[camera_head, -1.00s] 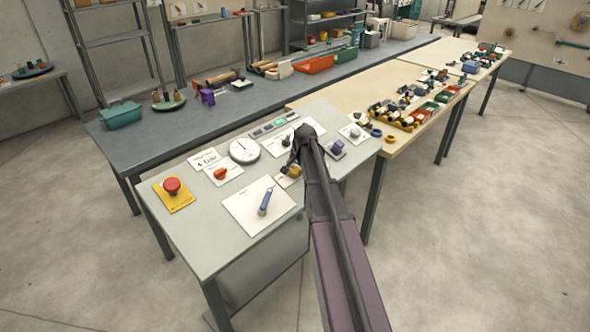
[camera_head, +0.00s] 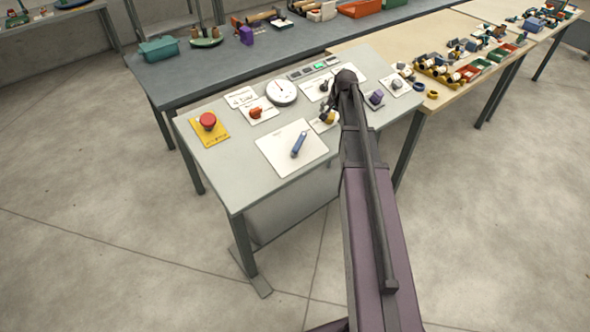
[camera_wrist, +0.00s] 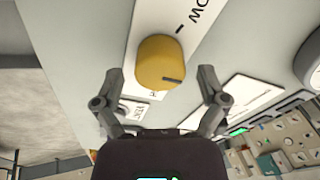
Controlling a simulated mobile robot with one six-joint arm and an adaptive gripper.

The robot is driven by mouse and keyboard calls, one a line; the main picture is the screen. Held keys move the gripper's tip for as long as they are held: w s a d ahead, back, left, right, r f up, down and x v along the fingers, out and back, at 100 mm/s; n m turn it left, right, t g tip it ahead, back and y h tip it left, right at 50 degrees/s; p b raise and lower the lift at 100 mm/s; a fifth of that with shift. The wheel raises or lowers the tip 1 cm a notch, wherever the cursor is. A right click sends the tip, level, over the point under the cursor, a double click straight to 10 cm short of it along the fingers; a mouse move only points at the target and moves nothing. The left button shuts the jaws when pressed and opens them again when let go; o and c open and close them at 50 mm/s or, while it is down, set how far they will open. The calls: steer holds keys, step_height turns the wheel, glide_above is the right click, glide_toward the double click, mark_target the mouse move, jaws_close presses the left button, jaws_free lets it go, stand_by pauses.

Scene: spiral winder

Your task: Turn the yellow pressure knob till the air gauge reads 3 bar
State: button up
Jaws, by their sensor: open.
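The yellow pressure knob (camera_wrist: 160,62) stands on a white plate (camera_wrist: 180,25) in the wrist view, with a dark pointer mark on its right side. My gripper (camera_wrist: 157,75) is open, one finger on each side of the knob's lower edge. A gap shows between each finger and the knob. In the head view the yellow knob (camera_head: 328,118) shows just left of my arm, which hides part of that area. The round white air gauge (camera_head: 282,92) stands at the back of the grey panel table; its reading is too small to tell.
The grey panel table (camera_head: 225,165) also bears a red button (camera_head: 208,121) on a yellow plate, an orange knob (camera_head: 256,112), a blue lever (camera_head: 299,144) and a purple knob (camera_head: 376,97). A wooden table (camera_head: 400,45) with several parts stands at the right.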

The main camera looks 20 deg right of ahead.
steer(key=n, duration=0.6)
steer(key=shift+w+a+y, duration=0.1)
steer(key=shift+y, duration=0.2)
steer(key=n, duration=0.4)
steer(key=shift+a, duration=0.1)
steer(key=shift+r+n, duration=0.25)
steer(key=shift+n, duration=0.05)
steer(key=p+v, duration=1.3)
steer(key=s+a+f+g+b, duration=0.2)
steer(key=s+a+f+b, duration=0.3)
steer(key=s+a, duration=0.4)
steer(key=s+a+f+g+b, duration=0.1)
steer(key=s+a+f+b, duration=0.5)
steer(key=s+a, duration=0.3)
steer(key=shift+s+a+f+g+h, duration=0.4)
steer(key=shift+a+f, duration=0.25)
steer(key=shift+a, duration=1.55)
steer(key=shift+a, duration=0.1)
steer(key=shift+s+a+m, duration=0.2)
steer(key=shift+s+a, duration=0.2)
steer(key=shift+s, duration=0.25)
steer(key=shift+s+a+m, duration=0.2)
steer(key=shift+s+a, duration=0.15)
steer(key=shift+s, duration=0.3)
